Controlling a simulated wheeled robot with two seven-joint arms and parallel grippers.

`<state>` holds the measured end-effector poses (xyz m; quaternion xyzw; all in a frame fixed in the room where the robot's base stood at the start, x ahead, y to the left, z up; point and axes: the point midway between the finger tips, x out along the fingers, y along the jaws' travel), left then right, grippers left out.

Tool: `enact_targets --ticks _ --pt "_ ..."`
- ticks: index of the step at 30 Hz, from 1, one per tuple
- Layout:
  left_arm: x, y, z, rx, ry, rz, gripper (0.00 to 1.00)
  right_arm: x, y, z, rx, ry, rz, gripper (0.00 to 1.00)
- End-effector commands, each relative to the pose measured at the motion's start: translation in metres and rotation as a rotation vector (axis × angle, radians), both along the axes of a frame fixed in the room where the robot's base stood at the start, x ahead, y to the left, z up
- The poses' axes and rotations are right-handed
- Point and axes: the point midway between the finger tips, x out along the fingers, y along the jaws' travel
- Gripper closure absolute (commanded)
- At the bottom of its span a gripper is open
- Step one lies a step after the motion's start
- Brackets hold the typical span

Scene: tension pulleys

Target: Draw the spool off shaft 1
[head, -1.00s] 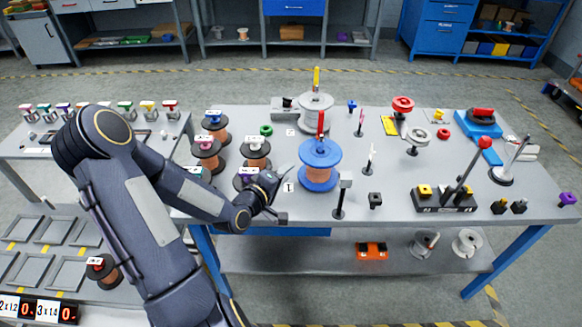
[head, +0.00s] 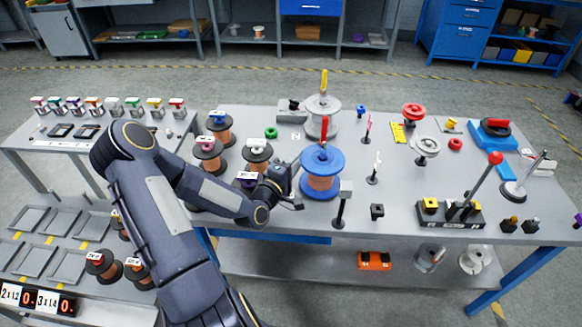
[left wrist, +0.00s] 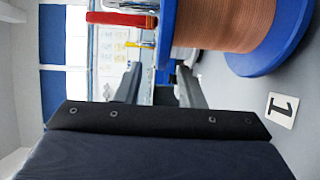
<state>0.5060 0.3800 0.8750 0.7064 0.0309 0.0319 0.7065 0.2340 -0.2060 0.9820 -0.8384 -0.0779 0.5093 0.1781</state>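The spool with blue flanges and copper-coloured wire (head: 320,184) stands upright on the table, with a red handle (head: 324,127) above its top. In the left wrist view the spool (left wrist: 225,22) fills the upper right, close by, with the card marked 1 (left wrist: 282,110) beside it. The red handle (left wrist: 122,20) shows there too. My left gripper (head: 297,184) is just left of the spool, low beside its wire. Its two fingers (left wrist: 158,84) stand apart, with no object gripped between them. Contact with the spool cannot be told. My right gripper is out of view.
A grey spool (head: 321,105) with a yellow handle stands behind. Several copper spools (head: 257,156) crowd the left side near my left arm. A black post (head: 340,207) stands in front right of the blue spool. A lever block (head: 450,212) is further right.

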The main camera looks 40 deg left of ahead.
Motion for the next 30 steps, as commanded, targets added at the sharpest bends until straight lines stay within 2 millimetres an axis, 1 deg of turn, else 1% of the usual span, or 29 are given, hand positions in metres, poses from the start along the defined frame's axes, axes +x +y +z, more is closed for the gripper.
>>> enact_targets --ticks 1,3,6,9,13,19,20,27,28,30 --pt "0.009 0.000 0.002 -0.001 -0.002 -0.001 0.65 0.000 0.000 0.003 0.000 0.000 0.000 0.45" --pt "0.019 0.001 0.002 -0.001 -0.002 -0.002 0.65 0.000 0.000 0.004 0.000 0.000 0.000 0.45" --pt "0.031 0.002 0.001 -0.001 -0.001 -0.001 0.65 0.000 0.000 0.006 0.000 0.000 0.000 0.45" --pt "0.039 0.003 0.001 -0.001 0.000 0.000 0.65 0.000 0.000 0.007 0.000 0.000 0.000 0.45" --pt "0.043 0.004 0.000 0.000 0.001 0.000 0.65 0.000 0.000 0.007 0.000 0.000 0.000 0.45" --pt "0.043 0.004 0.000 0.000 0.001 0.000 0.65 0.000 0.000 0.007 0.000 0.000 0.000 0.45" --pt "0.043 0.004 0.000 0.000 0.001 0.000 0.66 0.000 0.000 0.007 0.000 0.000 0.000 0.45" --pt "0.043 0.004 0.000 0.000 0.001 0.000 0.97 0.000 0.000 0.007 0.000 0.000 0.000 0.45" --pt "0.043 0.004 0.000 0.000 0.001 0.000 1.00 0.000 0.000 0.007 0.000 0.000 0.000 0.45" --pt "0.043 0.004 0.000 0.000 0.001 0.000 1.00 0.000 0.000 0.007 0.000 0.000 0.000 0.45"
